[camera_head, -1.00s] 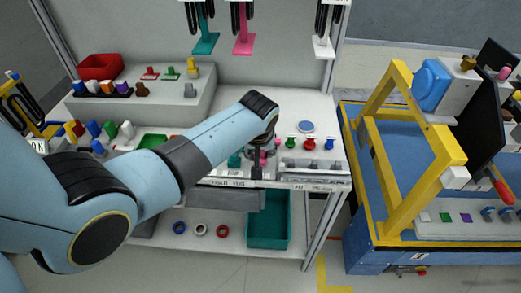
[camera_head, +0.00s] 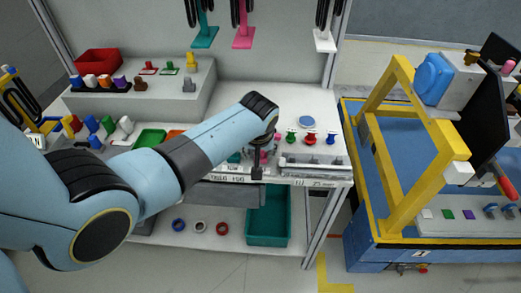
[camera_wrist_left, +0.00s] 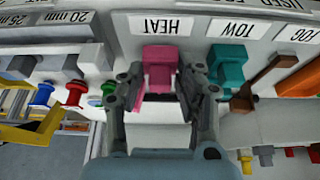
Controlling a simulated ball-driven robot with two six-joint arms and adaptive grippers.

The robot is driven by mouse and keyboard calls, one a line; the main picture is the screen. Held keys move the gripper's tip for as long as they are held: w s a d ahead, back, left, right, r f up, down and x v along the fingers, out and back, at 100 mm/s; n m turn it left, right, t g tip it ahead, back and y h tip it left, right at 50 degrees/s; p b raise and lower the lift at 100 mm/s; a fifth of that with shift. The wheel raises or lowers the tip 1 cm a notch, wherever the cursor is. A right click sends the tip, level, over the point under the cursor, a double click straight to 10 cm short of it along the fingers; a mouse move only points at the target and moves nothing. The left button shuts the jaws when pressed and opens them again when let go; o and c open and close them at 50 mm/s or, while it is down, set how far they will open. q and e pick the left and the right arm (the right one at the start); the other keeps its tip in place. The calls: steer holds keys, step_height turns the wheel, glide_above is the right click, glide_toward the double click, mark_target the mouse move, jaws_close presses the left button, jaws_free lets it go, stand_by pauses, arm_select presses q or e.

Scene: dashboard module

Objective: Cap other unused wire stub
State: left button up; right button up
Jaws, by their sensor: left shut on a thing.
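My left gripper (camera_head: 262,150) is at the front edge of the white workbench. In the left wrist view its two fingers (camera_wrist_left: 161,85) are on either side of a pink block (camera_wrist_left: 160,62) below the "HEAT" label and are shut on it. The block appears to be at its labelled place on the bench. A teal block (camera_wrist_left: 228,65) stands beside it, below the "TOW" label. I cannot make out a wire stub in either view. My right gripper is not in view.
Green, red and blue spool-shaped pieces (camera_head: 311,138) stand right of my gripper. A teal bin (camera_head: 268,226) and several rings (camera_head: 200,226) are on the lower shelf. A yellow frame (camera_head: 400,130) stands on a blue table at the right, past a gap.

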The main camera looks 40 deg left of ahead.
arm_select(q)
steer(key=shift+f, duration=0.25)
steer(key=o, duration=0.8)
steer(key=v, duration=1.2)
steer(key=shift+w, duration=0.1)
